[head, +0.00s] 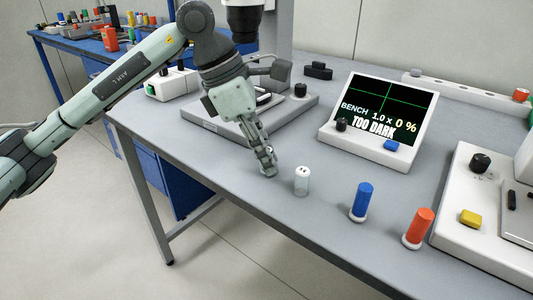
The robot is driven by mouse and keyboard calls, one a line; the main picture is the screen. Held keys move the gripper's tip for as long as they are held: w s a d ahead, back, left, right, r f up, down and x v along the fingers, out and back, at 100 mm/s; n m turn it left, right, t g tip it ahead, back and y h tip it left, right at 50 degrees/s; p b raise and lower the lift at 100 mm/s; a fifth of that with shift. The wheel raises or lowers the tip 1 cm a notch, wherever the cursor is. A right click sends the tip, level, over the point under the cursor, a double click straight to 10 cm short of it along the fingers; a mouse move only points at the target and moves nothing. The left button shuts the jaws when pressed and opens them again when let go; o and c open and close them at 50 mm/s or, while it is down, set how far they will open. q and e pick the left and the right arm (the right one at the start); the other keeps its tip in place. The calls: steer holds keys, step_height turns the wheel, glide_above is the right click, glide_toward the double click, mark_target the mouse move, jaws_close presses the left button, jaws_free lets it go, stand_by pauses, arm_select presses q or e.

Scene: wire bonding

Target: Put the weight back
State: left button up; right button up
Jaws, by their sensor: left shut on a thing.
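My left gripper (264,156) reaches down from the upper left and points at the table near its front edge. It is shut on a small grey metal thing, which looks like the weight (269,172). The fingers hide most of it, and I cannot tell whether it touches the tabletop. A small clear jar with a white cap (302,181) stands upright just right of the fingertips, apart from them. My right gripper is not in view.
A blue cylinder (362,201) and an orange cylinder (418,228) stand on white bases to the right. A tilted screen (384,115) reads "TOO DARK". A microscope base (205,127) is behind my gripper. A white machine (470,245) fills the right. The grey table (300,230) is bare in front.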

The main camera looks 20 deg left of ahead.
arm_select(q)
steer(key=shift+f, duration=0.2)
steer(key=o, duration=0.7)
steer(key=shift+o, duration=0.4)
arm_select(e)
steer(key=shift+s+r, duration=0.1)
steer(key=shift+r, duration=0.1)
arm_select(q)
steer(key=shift+r, duration=0.15)
steer(key=shift+r, duration=0.2)
steer(key=v, duration=1.1)
steer(key=shift+a+r+p, duration=0.2)
steer(key=shift+r+p, duration=0.1)
steer(key=shift+r, duration=0.05)
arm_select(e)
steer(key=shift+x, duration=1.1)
